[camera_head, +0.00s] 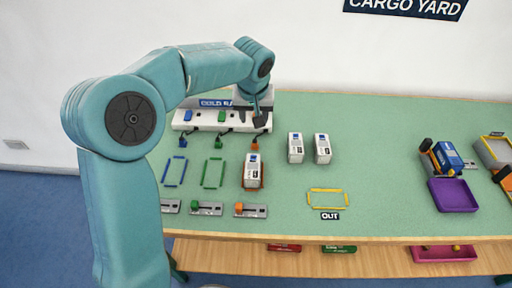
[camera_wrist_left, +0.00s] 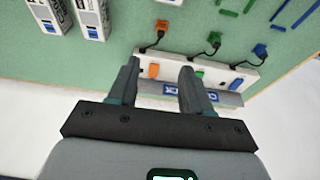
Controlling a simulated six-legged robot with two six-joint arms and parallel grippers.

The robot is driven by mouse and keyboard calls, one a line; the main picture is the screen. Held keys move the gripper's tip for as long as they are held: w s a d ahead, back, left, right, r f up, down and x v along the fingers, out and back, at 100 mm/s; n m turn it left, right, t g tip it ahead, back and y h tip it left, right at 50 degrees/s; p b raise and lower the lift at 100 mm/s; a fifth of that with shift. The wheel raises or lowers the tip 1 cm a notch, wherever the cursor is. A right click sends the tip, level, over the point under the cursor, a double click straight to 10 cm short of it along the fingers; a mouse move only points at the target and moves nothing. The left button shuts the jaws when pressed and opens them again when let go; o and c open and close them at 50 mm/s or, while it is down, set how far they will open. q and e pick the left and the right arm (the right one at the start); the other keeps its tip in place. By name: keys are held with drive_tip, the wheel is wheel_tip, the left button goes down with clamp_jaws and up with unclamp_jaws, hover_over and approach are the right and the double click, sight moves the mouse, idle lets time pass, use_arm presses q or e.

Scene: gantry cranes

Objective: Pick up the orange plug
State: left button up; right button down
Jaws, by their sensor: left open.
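The orange plug (camera_head: 254,146) lies on the green table at the end of a dark cable, in front of the white strip (camera_head: 201,124). The plug also shows in the left wrist view (camera_wrist_left: 161,25), beyond the fingertips. An orange block (camera_wrist_left: 153,71) sits on the strip and shows between my fingers in that view; in the head view my gripper mostly hides it. My left gripper (camera_head: 260,113) is open and empty over the right end of the strip; it also shows in the left wrist view (camera_wrist_left: 160,66). My right gripper is out of view.
A green plug (camera_head: 218,143) and a blue plug (camera_head: 183,142) lie left of the orange one. A white container (camera_head: 251,171) stands just in front, inside an orange outline. Two more white containers (camera_head: 295,148) stand to the right. Purple tray (camera_head: 453,195) is far right.

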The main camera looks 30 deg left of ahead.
use_arm(q)
hover_over(255, 141)
drive_tip(key=s+d, duration=0.1)
drive_tip(key=s, duration=0.1)
drive_tip(key=f, duration=0.9)
drive_tip(key=shift+w, duration=0.25)
drive_tip(key=x, duration=0.5)
drive_tip(key=shift+a, duration=0.1)
clamp_jaws()
